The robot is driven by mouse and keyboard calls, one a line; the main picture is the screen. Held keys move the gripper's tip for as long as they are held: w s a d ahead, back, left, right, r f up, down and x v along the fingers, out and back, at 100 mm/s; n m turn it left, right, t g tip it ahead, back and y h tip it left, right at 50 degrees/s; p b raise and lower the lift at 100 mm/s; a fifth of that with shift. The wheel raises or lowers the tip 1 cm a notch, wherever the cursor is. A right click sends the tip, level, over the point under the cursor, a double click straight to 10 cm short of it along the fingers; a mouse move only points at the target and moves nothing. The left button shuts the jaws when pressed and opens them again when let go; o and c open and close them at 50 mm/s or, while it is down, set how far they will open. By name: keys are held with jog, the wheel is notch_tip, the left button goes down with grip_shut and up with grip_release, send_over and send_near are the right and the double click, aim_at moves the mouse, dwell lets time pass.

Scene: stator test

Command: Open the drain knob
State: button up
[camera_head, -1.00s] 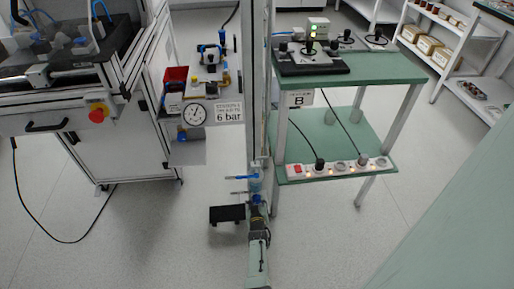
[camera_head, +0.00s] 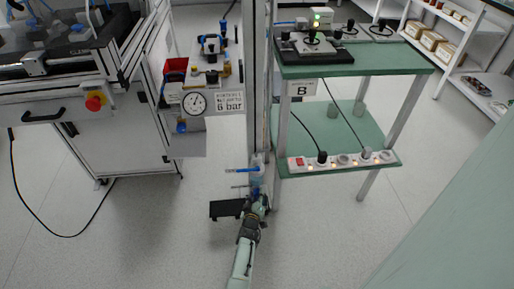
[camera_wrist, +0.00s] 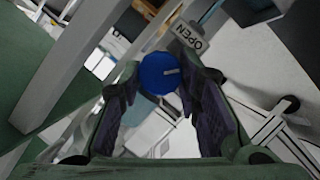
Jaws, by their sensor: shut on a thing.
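The drain knob is a round blue knob with a short pale mark (camera_wrist: 159,73), in the middle of the wrist view. My gripper (camera_wrist: 160,95) has a dark padded finger on either side of it and is shut on it. In the head view my gripper (camera_head: 257,203) is at the foot of the upright post, just below the clear and blue unit (camera_head: 256,180). The knob itself is mostly hidden there by my gripper.
A blue-handled lever (camera_head: 238,170) sticks out left of the unit. A black plate (camera_head: 227,208) is left of my gripper. A green two-level table (camera_head: 350,62) with a power strip (camera_head: 343,161) stands close on the right. The floor in front is clear.

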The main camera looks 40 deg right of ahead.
dwell(0.4)
jog(key=o, duration=1.1)
jog(key=shift+o, duration=0.2)
jog(key=shift+s, duration=0.1)
